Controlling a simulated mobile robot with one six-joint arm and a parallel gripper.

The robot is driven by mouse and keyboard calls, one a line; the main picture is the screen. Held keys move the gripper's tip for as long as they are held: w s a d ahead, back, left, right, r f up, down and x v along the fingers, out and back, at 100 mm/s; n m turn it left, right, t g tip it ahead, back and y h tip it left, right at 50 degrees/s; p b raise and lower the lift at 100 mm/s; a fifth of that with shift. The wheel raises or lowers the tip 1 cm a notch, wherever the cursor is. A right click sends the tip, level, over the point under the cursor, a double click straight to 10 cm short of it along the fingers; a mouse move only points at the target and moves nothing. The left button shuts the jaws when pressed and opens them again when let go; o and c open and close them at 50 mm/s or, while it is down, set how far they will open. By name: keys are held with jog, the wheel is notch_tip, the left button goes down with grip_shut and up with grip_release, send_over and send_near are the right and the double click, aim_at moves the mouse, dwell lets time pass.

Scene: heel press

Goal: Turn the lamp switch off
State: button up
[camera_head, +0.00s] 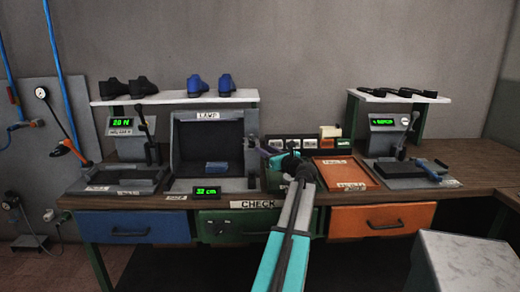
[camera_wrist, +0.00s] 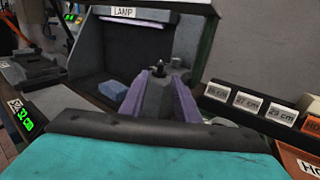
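The lamp booth (camera_head: 207,143) is a dark grey box labelled LAMP, standing in the middle of the bench; it also shows in the wrist view (camera_wrist: 120,50). At its right side is a grey switch housing (camera_wrist: 160,92) with a small dark toggle (camera_wrist: 159,64) on top. In the head view the switch (camera_head: 251,142) is small, and its setting is too small to tell. My gripper (camera_wrist: 160,88) is open, its two purple fingers apart on either side of the housing in the wrist view. In the head view my gripper (camera_head: 264,150) is just right of the switch. Contact cannot be told.
A blue block (camera_head: 216,167) lies inside the booth. Size labels (camera_head: 293,144) and an orange tray (camera_head: 345,174) are right of my gripper. A press (camera_head: 128,150) stands left, another station (camera_head: 390,145) right. Shoes stand on the shelf (camera_head: 175,97) above.

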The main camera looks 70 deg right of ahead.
jog(key=shift+v, duration=2.75)
